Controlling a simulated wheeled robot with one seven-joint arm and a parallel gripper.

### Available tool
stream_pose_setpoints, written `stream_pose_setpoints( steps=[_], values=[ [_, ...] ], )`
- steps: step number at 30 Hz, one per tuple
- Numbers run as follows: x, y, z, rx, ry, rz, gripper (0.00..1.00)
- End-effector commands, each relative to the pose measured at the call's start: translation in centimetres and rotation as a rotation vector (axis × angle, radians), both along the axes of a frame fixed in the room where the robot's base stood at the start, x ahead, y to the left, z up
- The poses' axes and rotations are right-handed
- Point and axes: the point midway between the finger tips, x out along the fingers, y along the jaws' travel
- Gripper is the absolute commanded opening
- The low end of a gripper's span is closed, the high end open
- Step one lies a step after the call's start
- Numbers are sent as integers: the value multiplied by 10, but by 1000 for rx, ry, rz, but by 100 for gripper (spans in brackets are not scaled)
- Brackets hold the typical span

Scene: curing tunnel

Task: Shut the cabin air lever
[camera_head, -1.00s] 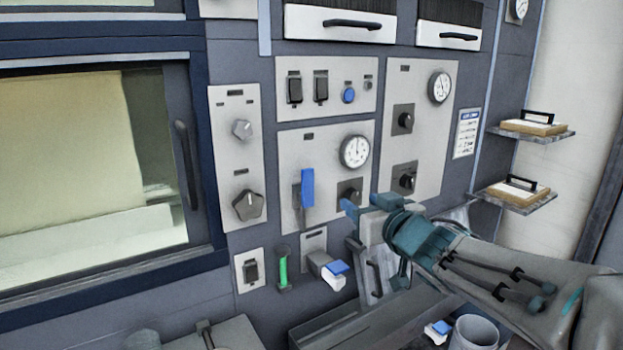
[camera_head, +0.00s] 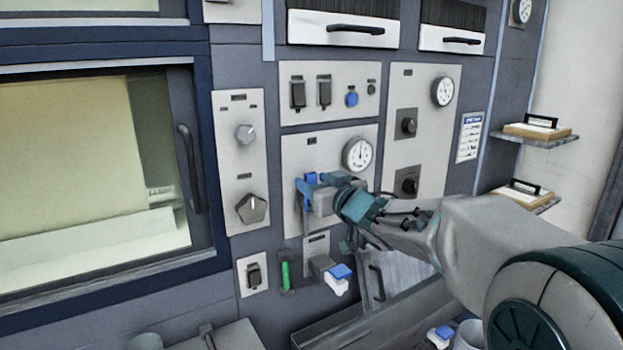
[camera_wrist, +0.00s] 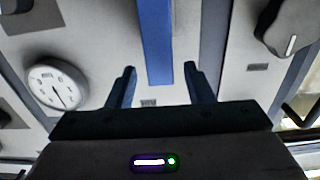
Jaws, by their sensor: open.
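A blue lever handle (camera_wrist: 155,42) stands out large in the wrist view, running down from the top edge between my two fingers. It is on the grey panel (camera_head: 340,142) with the round gauge. No label on it is readable, so I cannot confirm that it is the cabin air lever. My gripper (camera_wrist: 160,72) is open, one blue finger on each side of the handle, with small gaps showing.
A round gauge (camera_head: 358,154) is just above right of my gripper. A dark knob (camera_head: 251,208) is on the left panel. Below are a green handle (camera_head: 285,274) and a blue-and-white handle (camera_head: 339,279). Shelves with handled blocks (camera_head: 536,131) stand at right.

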Motion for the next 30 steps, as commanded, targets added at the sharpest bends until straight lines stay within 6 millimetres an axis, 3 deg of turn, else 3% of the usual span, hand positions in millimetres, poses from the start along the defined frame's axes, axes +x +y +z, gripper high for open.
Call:
stream_pose_setpoints(
  steps=[6, 16, 17, 21, 22, 30],
  values=[
    [17, 11, 0, 0, 0, 0, 47],
    [19, 13, 0, 1, -1, -1, 47],
    [19, 13, 0, 1, -1, -1, 44],
    [19, 13, 0, 0, 0, -1, 6],
    [19, 13, 0, 0, 0, -1, 0],
    [18, 18, 1, 14, 10, 9, 0]
  ],
)
